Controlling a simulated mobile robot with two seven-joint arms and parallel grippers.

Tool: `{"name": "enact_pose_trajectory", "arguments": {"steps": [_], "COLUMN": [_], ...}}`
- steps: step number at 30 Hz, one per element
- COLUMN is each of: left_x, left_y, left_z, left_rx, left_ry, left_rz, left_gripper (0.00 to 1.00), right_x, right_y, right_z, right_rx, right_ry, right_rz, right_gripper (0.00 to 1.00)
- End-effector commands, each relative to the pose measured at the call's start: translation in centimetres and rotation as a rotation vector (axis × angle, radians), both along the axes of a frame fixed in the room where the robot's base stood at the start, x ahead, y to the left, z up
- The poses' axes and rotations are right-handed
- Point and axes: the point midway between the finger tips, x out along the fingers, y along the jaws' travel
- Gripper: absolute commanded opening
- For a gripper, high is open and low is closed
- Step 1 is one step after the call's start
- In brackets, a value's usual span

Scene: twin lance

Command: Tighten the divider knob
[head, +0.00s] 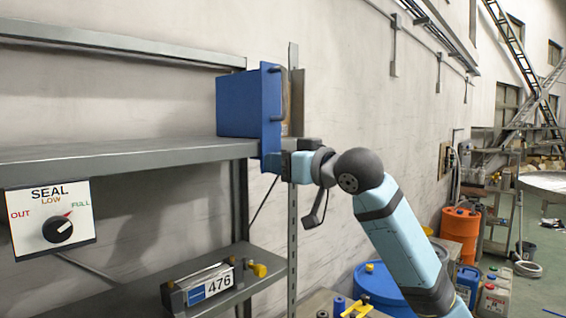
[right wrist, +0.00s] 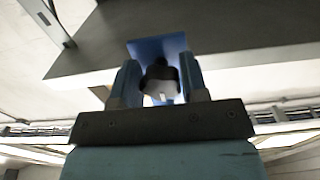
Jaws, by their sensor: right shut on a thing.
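The divider is a blue box-like piece (head: 238,106) with a tall blue front plate (head: 271,90), standing at the right end of the upper grey shelf. My right gripper (head: 284,160) is at the lower part of this plate, its arm coming from the right. In the right wrist view, the dark knob (right wrist: 160,80) sits between the two blue fingers of my right gripper, with the blue plate (right wrist: 145,50) behind it. The gripper is shut on the knob. In the head view the gripper hides the knob. My left gripper is not in view.
The grey shelf (head: 120,154) runs left from the plate. A SEAL dial panel (head: 80,213) hangs at the left. A block marked 476 (head: 210,287) lies on the lower shelf. A metal upright (head: 292,225) stands close to my right gripper. Drums (head: 461,234) stand at the right.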

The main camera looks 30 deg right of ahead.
Motion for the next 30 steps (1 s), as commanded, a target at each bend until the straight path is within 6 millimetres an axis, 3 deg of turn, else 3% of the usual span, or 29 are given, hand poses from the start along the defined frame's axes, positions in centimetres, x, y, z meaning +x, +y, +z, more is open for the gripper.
{"name": "enact_pose_trajectory", "arguments": {"steps": [9,10,12,13,23,30], "left_x": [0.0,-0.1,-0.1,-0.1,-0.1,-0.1], "left_y": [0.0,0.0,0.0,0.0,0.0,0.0], "left_z": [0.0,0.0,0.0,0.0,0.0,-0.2], "left_rx": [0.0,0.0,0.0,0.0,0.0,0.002], "left_ry": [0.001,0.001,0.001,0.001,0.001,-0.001], "left_rz": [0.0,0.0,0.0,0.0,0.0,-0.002], "left_gripper": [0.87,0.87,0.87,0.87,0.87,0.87], "right_x": [0.0,0.0,0.0,0.0,-0.3,-3.9], "right_y": [0.0,0.0,0.0,0.0,-0.2,-1.5], "right_z": [0.1,0.1,0.1,0.1,0.0,-0.1], "right_rx": [0.001,0.001,0.001,0.001,-0.001,-0.003], "right_ry": [-0.002,-0.002,-0.002,-0.002,-0.001,-0.002], "right_rz": [-0.001,-0.001,-0.001,-0.001,-0.001,-0.003], "right_gripper": [0.17,0.47,0.63,0.66,0.66,0.66]}}
